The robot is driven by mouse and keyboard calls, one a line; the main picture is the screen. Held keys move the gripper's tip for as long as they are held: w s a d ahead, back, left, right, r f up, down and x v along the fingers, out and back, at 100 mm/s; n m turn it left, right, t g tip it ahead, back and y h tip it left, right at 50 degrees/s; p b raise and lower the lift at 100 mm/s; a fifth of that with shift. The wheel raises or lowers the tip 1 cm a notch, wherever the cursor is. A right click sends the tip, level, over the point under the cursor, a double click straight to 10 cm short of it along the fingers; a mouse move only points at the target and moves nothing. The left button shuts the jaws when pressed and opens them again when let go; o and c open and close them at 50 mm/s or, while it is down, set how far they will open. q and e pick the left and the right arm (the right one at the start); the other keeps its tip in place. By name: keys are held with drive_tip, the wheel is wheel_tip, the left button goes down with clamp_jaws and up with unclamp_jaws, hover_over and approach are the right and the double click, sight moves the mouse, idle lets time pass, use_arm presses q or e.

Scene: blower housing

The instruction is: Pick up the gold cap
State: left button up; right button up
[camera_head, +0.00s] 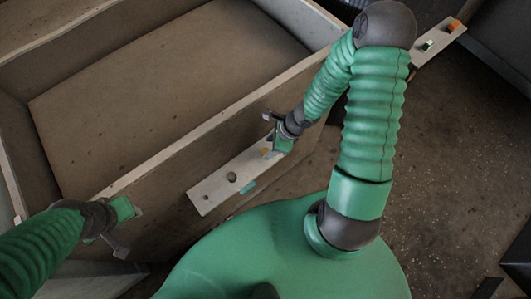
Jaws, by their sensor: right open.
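A small gold-orange piece (266,152), which looks like the gold cap, sits on a pale plate (212,191) along the near side of the large box. It is partly covered by my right gripper (269,134), so its shape is unclear. My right gripper is open, with its jaws right above or beside that piece; I cannot tell if they touch it. My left gripper (130,231) is at the lower left, near the box's near wall. Its fingers look apart, with nothing seen between them.
The large open wooden box (150,164) fills the upper left. Another pale strip (438,40) at the upper right carries an orange block (454,25) and a green block (428,46). Dark floor lies right.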

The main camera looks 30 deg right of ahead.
sight(266, 150)
drive_tip(key=b+x, duration=0.1)
drive_tip(key=x, duration=0.3)
drive_tip(key=shift+s, duration=0.2)
drive_tip(key=shift+w+f, duration=0.2)
drive_tip(key=shift+w, duration=0.05)
drive_tip(key=shift+s+d, duration=0.1)
drive_tip(key=c, duration=0.7)
clamp_jaws()
